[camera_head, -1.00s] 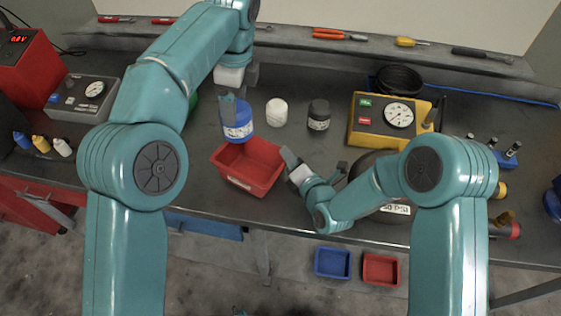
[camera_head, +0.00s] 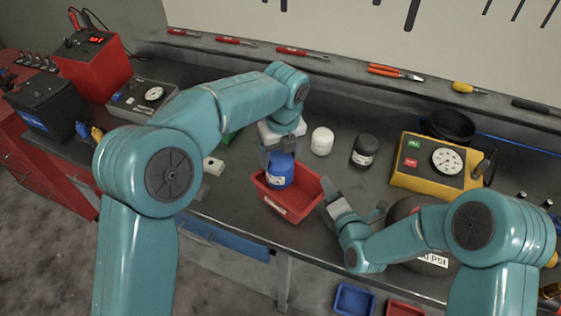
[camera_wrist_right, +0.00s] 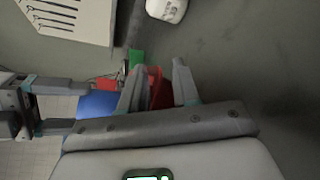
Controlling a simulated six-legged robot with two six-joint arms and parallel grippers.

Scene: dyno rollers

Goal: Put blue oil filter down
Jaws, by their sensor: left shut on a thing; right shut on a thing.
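The blue oil filter (camera_head: 281,169) is upright at the red bin (camera_head: 288,208) in the head view, with its lower part inside the rim. My left gripper (camera_head: 280,149) comes from above and is shut on its top. Whether the filter touches the bin floor is hidden. My right gripper (camera_head: 328,190) is at the bin's right side, shut on its wall. In the right wrist view, the red bin (camera_wrist_right: 157,88) shows between the right fingers (camera_wrist_right: 157,84). The filter (camera_wrist_right: 97,105) and my left gripper (camera_wrist_right: 62,106) are at the left there.
A white filter (camera_head: 322,141) and a black filter (camera_head: 365,151) stand behind the bin. A yellow gauge box (camera_head: 425,172) is to the right, beside a dark round tank (camera_head: 405,212). The bench is clear between the bin and the black filter.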

